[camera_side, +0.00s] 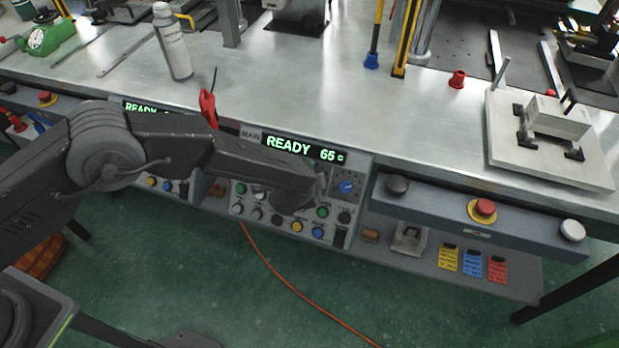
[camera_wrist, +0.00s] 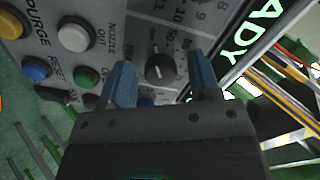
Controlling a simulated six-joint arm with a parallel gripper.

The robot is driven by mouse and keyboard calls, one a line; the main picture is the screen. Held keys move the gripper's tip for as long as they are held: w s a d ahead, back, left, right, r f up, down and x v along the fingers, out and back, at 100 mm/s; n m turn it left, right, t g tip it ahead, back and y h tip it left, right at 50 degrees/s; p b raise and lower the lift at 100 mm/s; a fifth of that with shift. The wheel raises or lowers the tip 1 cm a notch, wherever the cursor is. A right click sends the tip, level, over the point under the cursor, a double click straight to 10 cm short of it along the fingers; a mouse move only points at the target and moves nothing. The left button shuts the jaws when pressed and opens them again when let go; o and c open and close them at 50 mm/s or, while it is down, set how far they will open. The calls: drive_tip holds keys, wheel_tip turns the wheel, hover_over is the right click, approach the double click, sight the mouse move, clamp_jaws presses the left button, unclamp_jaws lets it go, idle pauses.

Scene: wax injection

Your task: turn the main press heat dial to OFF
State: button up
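The main press heat dial, a dark round knob (camera_wrist: 159,68) with numbers around it, shows in the wrist view between the two blue fingers of my gripper (camera_wrist: 161,63). The fingers are apart, one to each side of the knob, with visible gaps, so the gripper is open. I cannot tell how deep the tips reach. In the side view my gripper (camera_side: 335,187) is at the right part of the main panel, by the dial's face (camera_side: 349,174), partly covering it. The dial's exact setting is too small to read. The main display (camera_side: 303,149) reads READY 65 C.
Push buttons (camera_wrist: 75,37) sit left of the dial in the wrist view. A red stop button (camera_side: 485,207) is on the bar to the right. A white bottle (camera_side: 173,42) and red-handled tool (camera_side: 208,108) are on the bench behind my arm. An orange cable (camera_side: 290,285) crosses the floor.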

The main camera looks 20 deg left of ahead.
drive_tip(key=v, duration=1.3)
drive_tip(key=shift+s+r, duration=0.25)
drive_tip(key=shift+s, duration=0.05)
drive_tip(key=s+a+r+n+g+y, duration=0.3)
drive_tip(key=a+r+n, duration=0.4)
drive_tip(key=a+r, duration=1.1)
drive_tip(key=s+a+r+n+h, duration=0.1)
drive_tip(key=s+a+r+n, duration=0.1)
drive_tip(key=s, duration=0.4)
drive_tip(key=s+a+r+n+g+h, duration=0.1)
drive_tip(key=s+a+r, duration=0.1)
drive_tip(key=s+a, duration=0.3)
drive_tip(key=s+a+r+n+h, duration=0.1)
drive_tip(key=s+a+r+n, duration=0.1)
drive_tip(key=s, duration=0.5)
drive_tip(key=shift+a+n, duration=0.3)
drive_tip(key=shift+a, duration=0.4)
